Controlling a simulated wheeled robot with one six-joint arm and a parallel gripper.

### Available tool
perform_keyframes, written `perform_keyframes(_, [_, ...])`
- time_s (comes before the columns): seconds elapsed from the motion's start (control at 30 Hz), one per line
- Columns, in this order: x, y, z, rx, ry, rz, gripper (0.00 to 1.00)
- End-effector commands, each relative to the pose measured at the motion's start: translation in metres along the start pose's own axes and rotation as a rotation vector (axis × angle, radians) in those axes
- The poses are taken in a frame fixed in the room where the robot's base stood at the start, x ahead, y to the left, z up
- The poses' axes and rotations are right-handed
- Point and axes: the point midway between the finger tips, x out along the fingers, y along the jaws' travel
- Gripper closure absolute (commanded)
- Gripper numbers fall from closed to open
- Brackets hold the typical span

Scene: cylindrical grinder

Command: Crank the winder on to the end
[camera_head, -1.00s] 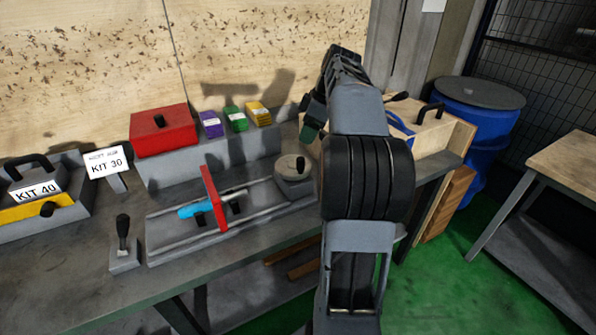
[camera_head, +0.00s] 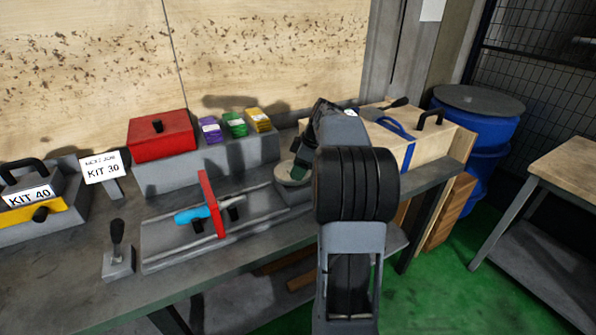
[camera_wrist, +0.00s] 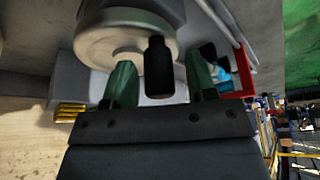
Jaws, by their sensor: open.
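The winder (camera_head: 292,174) is a pale round disc on a grey block at the right end of a railed fixture (camera_head: 160,262). In the wrist view the winder disc (camera_wrist: 115,38) fills the upper left, with its upright black crank knob (camera_wrist: 160,72) before it. My gripper (camera_wrist: 159,62) is open, its green fingers on either side of the knob with gaps visible. In the head view my gripper (camera_head: 299,160) is over the winder and partly hides it. A red upright plate (camera_head: 211,204) with a blue cylinder (camera_head: 192,215) stands midway along the rails.
A red box (camera_head: 160,138) and purple, green and yellow packs sit on a grey block behind the fixture. A small black-handled lever (camera_head: 117,245) stands at the left. A wooden case (camera_head: 420,140) stands at the right, near a blue barrel (camera_head: 480,130).

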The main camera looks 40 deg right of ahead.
Motion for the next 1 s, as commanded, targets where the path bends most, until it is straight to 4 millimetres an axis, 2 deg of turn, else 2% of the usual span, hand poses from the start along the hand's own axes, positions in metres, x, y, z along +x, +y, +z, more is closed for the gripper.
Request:
perform_keyframes(0.13, [0.0074,-0.0003,0.0001,0.000,0.000,-0.001,0.48])
perform_keyframes(0.47, [0.0087,-0.0002,0.0000,0.000,0.000,0.000,0.49])
perform_keyframes(0.9, [0.0084,-0.0002,0.0000,0.000,0.000,0.000,0.91])
perform_keyframes(1.0, [0.0084,-0.0002,0.0000,0.000,0.000,0.000,0.97])
